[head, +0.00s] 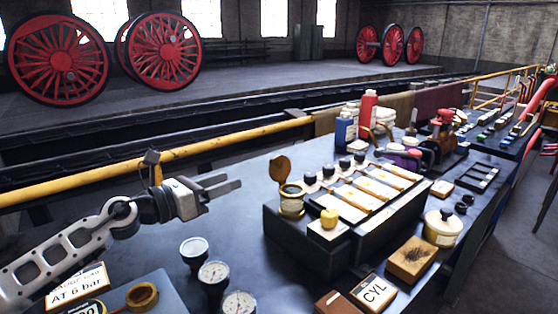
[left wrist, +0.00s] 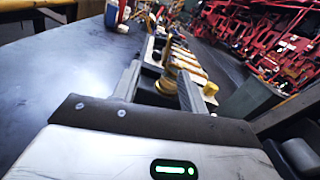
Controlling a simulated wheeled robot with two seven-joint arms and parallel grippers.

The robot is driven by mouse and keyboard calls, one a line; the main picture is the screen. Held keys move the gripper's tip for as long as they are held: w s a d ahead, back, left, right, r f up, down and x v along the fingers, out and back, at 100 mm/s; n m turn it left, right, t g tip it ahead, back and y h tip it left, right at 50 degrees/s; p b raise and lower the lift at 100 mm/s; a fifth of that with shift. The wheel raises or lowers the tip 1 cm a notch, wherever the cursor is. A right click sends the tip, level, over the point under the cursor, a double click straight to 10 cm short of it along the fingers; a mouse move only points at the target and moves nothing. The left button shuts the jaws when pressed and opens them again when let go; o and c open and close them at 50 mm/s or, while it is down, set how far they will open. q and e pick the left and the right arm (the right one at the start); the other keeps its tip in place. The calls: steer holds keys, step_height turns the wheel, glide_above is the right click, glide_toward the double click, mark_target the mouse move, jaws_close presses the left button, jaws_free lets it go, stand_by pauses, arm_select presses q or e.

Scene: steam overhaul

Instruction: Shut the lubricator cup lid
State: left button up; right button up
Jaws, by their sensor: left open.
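The brass lubricator cup (head: 291,200) stands at the left end of the dark stepped block. Its round brass lid (head: 280,169) is open, standing nearly upright at the cup's back left. My left gripper (head: 230,183) is open and empty, to the left of the cup and lid, with a clear gap. In the left wrist view my left gripper (left wrist: 160,77) has its fingers spread, with the brass cup (left wrist: 167,84) visible beyond and between them. The lid is hard to make out there. My right gripper is not in view.
The stepped block (head: 300,243) carries pale labelled strips, several dark knobs and a yellow-capped piece (head: 329,219). Several gauges (head: 213,274) stand at the front. A yellow rail (head: 200,150) runs behind the bench. Bare bench top lies between my left gripper and the block.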

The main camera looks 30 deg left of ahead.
mark_target(276, 164)
arm_select(q)
steer(key=p+x, duration=0.3)
steer(key=x, duration=1)
steer(key=shift+w+r+p, duration=0.1)
steer(key=shift+w+p, duration=0.05)
steer(key=shift+p, duration=0.2)
steer(key=shift+w+d, duration=0.15)
steer(key=shift+w, duration=0.25)
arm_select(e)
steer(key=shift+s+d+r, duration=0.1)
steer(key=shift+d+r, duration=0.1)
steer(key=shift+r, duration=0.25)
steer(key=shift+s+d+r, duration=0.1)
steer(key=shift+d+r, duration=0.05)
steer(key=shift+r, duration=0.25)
arm_select(q)
steer(key=c, duration=0.8)
